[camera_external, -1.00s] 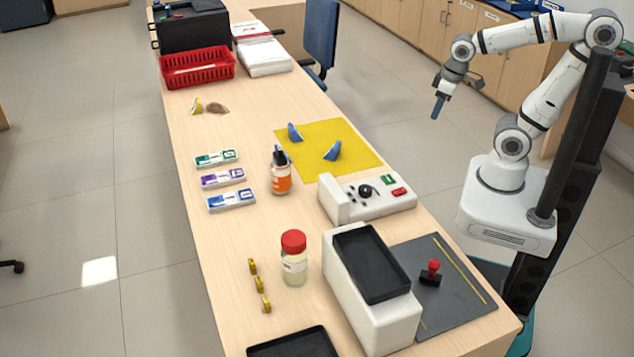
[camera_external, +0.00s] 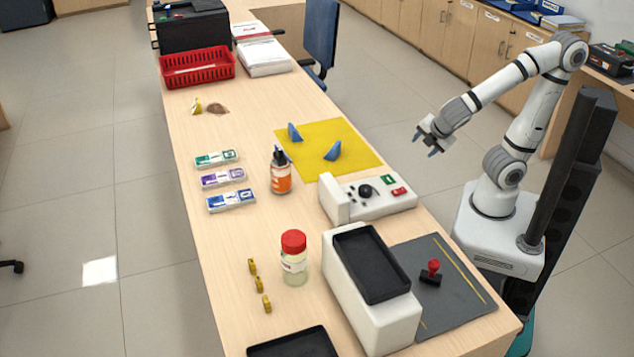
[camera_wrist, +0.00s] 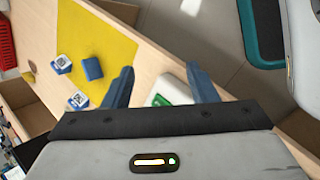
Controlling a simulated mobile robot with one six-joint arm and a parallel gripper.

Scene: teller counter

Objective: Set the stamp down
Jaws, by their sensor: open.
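The stamp (camera_external: 431,272), with a red knob and a black base, stands upright on the dark grey mat (camera_external: 455,300) at the near right end of the counter. My gripper (camera_external: 424,145) is open and empty, in the air past the counter's right edge, above and well away from the stamp. In the wrist view, its two blue fingers (camera_wrist: 160,88) are spread apart with nothing held between them. The stamp does not show in the wrist view.
A white block with a black tray (camera_external: 371,264) stands left of the mat. A white control box (camera_external: 368,197) lies behind it. A yellow mat (camera_external: 350,137) holds two blue pieces. A bottle (camera_external: 280,172) and a red-capped jar (camera_external: 294,258) stand on the counter.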

